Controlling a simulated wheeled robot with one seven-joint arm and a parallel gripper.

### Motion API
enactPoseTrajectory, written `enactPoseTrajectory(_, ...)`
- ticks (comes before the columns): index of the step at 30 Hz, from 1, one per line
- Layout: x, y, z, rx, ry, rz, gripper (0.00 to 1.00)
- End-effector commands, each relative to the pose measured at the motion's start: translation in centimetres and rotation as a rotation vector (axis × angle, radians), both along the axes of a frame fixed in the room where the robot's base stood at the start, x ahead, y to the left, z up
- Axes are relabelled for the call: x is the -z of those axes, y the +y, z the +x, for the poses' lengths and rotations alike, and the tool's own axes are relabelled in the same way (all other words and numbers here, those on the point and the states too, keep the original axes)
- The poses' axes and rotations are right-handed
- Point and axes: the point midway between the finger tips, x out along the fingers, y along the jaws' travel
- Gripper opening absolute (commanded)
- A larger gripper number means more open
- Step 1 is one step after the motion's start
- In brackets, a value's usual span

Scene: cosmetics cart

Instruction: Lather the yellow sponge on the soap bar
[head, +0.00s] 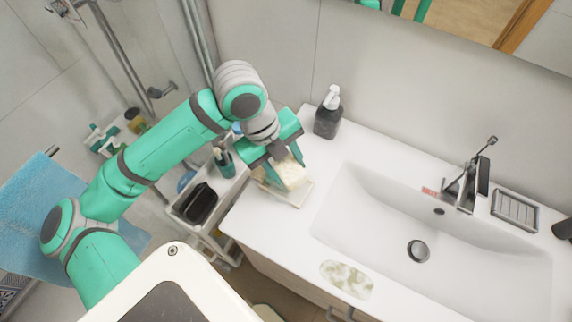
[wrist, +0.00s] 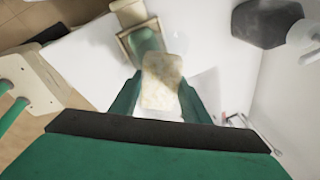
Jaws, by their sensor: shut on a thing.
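My gripper (head: 284,162) is shut on a pale yellow sponge (head: 293,174), above the left end of the white counter. The sponge (wrist: 162,82) also shows in the wrist view, between the two green fingers of my gripper (wrist: 160,98), with whitish patches on its face. Just beyond it in the wrist view is a green block, seemingly the soap bar (wrist: 147,40), in a tan dish (wrist: 128,10). The sponge's far edge overlaps the soap in this view; I cannot tell whether they touch. In the head view the dish (head: 294,201) shows below the sponge and the soap is hidden.
A dark pump bottle (head: 327,117) stands behind my gripper, to the right. The sink basin (head: 375,225) lies to the right. A marbled oval piece (head: 346,279) lies near the counter's front edge. A cart (head: 228,192) with a black item (head: 200,204) stands left of the counter.

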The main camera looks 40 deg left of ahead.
Motion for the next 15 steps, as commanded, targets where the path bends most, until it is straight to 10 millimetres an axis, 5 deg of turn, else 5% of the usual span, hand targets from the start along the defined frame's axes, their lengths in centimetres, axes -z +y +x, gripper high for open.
enactPoseTrajectory(15, -4.5, 0.0, 0.1, 0.003, 0.000, 0.003, 0.21)
